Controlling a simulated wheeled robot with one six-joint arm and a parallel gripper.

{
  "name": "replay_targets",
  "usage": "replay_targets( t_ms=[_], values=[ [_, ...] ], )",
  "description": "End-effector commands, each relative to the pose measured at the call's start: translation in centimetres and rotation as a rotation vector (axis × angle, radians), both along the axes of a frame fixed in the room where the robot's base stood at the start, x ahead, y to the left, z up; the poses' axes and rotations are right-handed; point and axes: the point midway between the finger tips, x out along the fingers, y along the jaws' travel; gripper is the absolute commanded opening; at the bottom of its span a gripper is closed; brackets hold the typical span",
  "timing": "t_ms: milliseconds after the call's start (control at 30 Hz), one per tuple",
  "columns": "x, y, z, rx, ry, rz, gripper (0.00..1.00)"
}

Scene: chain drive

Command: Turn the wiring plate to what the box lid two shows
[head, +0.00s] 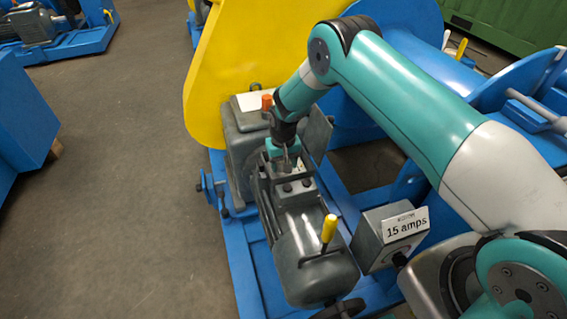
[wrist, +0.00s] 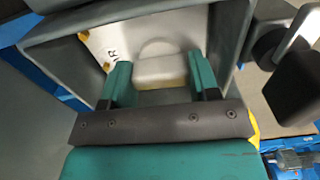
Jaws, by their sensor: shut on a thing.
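My gripper (head: 284,152) points down into the open terminal box on top of the grey motor (head: 315,255) in the head view. In the wrist view its teal fingers (wrist: 160,82) reach inside the grey-walled box. The wiring plate (wrist: 185,30) is cream and lies at the bottom of the box, with dark lettering at its left that I cannot fully read. The fingers are shut on its raised pale middle. A grey panel, perhaps a lid, (head: 317,132) stands right of the gripper in the head view. I cannot tell which is lid two, and no marking shows on this panel.
A small grey box (head: 375,240) with a "15 amps" sign (head: 404,226) stands right of the motor. A yellow-handled lever (head: 329,229) rises from the motor. A yellow guard (head: 235,60) stands behind. Open floor (head: 120,200) lies to the left.

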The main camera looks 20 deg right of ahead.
Motion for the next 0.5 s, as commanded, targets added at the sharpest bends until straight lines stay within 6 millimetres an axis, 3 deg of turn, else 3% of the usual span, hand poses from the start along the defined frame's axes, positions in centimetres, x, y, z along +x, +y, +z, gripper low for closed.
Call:
replay_targets(
  t_ms=[500],
  values=[
    [0.05, 0.00, -0.03, 0.000, -0.001, -0.337, 0.32]
  ],
)
